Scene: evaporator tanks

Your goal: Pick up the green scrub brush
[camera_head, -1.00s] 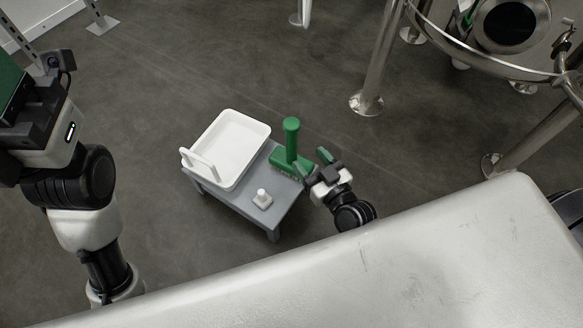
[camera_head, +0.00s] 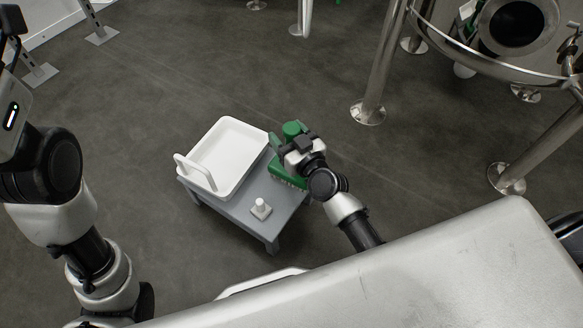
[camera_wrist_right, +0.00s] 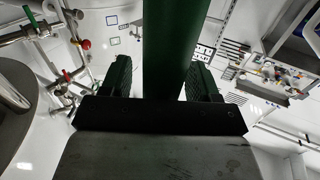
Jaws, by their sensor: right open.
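The green scrub brush stands on the right part of a small grey table (camera_head: 238,209), its bristle block (camera_head: 287,173) low and its handle upright. The handle's round top (camera_head: 292,129) shows just beyond my right gripper (camera_head: 288,142). In the right wrist view the green handle (camera_wrist_right: 172,45) stands between the two open fingers (camera_wrist_right: 160,78), with a gap visible at the right finger. My right gripper hides the handle's middle in the head view. My left arm is at the left edge; its gripper is out of frame.
A white tray with a handle (camera_head: 234,145) fills the table's left part. A small white knobbed object (camera_head: 261,208) sits near its front. Metal tank legs (camera_head: 368,112) stand at the right. Open floor lies left of the table and beyond it.

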